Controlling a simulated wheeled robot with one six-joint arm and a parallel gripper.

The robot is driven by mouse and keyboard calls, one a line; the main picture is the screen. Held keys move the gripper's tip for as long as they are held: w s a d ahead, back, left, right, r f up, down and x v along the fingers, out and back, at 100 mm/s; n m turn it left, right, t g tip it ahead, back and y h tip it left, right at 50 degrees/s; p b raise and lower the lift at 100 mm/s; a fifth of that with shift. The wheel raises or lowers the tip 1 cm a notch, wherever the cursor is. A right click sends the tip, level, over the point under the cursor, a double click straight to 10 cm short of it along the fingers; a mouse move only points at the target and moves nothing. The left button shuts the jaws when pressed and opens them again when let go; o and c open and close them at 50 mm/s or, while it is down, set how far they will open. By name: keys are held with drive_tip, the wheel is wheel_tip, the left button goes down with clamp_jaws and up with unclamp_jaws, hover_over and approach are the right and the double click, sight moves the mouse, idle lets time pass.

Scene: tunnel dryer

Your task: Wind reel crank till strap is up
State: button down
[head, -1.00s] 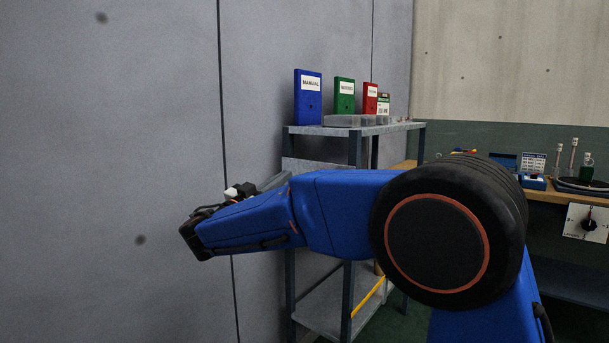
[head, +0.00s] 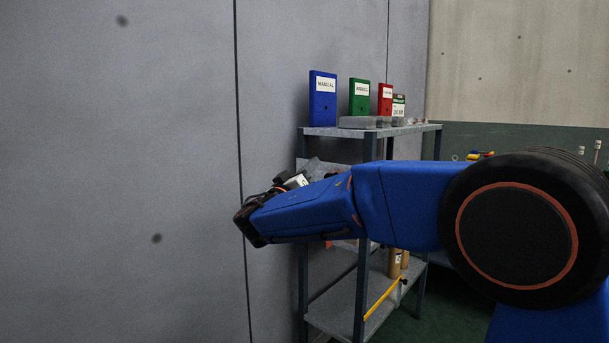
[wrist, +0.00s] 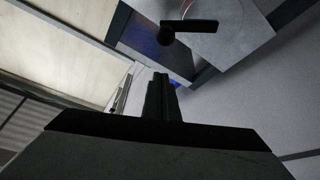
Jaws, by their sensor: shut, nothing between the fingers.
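In the wrist view, my gripper (wrist: 160,88) is shut, with its dark fingers together and nothing between them. Beyond the fingertips, toward the top of that view, a dark crank-like bar (wrist: 195,25) with a round knob (wrist: 166,36) at one end shows in front of a grey rounded plate (wrist: 215,40). It looks like the reel crank. The fingers are apart from it in the picture; the distance is hard to judge. In the head view my blue arm reaches left, and its fingers cannot be made out. I cannot identify the strap in either view.
A grey metal shelf (head: 345,131) stands by the wall behind my arm. A blue manual (head: 323,98), a green one (head: 359,97) and a red one (head: 385,98) stand on top. Brown cylinders (head: 395,262) and a yellow bar (head: 381,299) show lower down. A grey panelled wall (head: 120,170) fills the left.

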drive_tip(key=shift+w+d+f, duration=0.3)
drive_tip(key=shift+d+f, duration=0.4)
drive_tip(key=shift+w+d+f, duration=0.25)
drive_tip(key=shift+d+f, duration=0.4)
